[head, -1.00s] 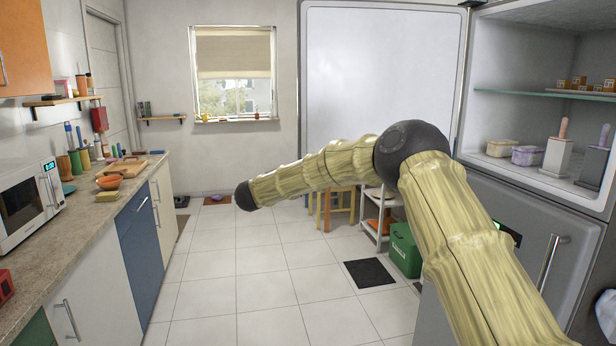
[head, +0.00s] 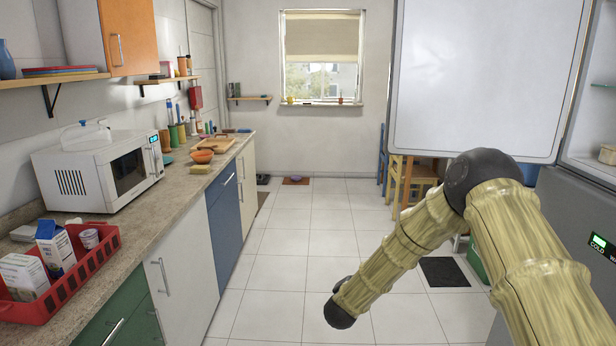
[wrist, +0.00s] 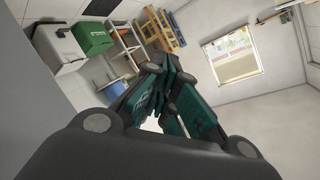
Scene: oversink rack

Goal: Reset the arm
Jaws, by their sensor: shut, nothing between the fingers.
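My gripper (wrist: 165,75) shows in the wrist view with its dark and teal fingers together. It is shut and empty, with nothing touching it. In the head view my arm comes in from the lower right, bends at a dark joint and points down and left over the tiled floor. The fingers themselves cannot be made out in the head view.
A counter along the left holds a microwave (head: 110,172), a red crate (head: 75,285) with cartons and an orange bowl (head: 202,156). A fridge with an open door (head: 480,80) stands at the right. A wooden chair (head: 410,180) is behind my arm. The middle floor is clear.

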